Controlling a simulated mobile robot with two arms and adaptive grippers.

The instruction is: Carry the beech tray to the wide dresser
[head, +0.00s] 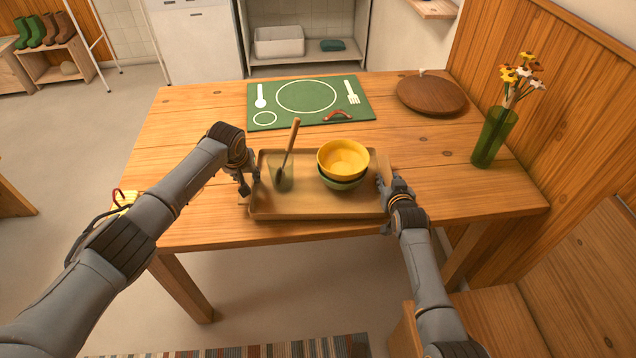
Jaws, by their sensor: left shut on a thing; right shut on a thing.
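The beech tray (310,205) is at the near edge of the wooden table, in the middle of the head view. My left gripper (250,184) is shut on the tray's left end. My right gripper (383,186) is shut on its right end. I cannot tell whether the tray rests on the table or is just above it. The wide dresser is not clearly identifiable here.
The table (200,120) also bears a green placemat (260,95) with a red-handled item (338,116), a round wooden board (432,95) and a green vase of flowers (492,138). A wood-panelled wall (570,120) and bench (500,318) bound the right. Open floor (60,180) lies left.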

